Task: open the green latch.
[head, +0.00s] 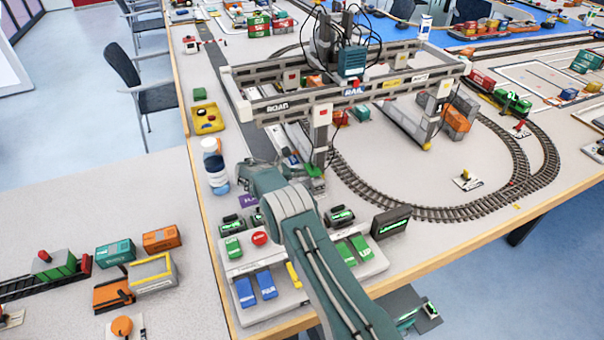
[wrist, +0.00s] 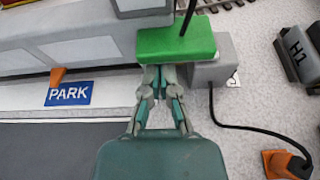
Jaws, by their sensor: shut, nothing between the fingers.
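The green latch (wrist: 176,42) is a flat green block with a thin dark rod rising from its top, in the upper middle of the wrist view. In the head view, a green piece (head: 313,170) that appears to be the latch shows at the foot of the gantry's near leg. My gripper (wrist: 161,72) is shut and empty. Its fingertips are at the near edge of the latch, and the block hides their very ends. I cannot tell whether they touch. In the head view my arm partly blocks the gripper.
A grey box (wrist: 213,66) with a black cable is right of the latch. A grey wall and a blue PARK sign (wrist: 69,93) are left. The gantry crane (head: 320,92) stands over the spot. A button panel (head: 262,285) is on the near table edge. Curved rails (head: 430,212) lie right.

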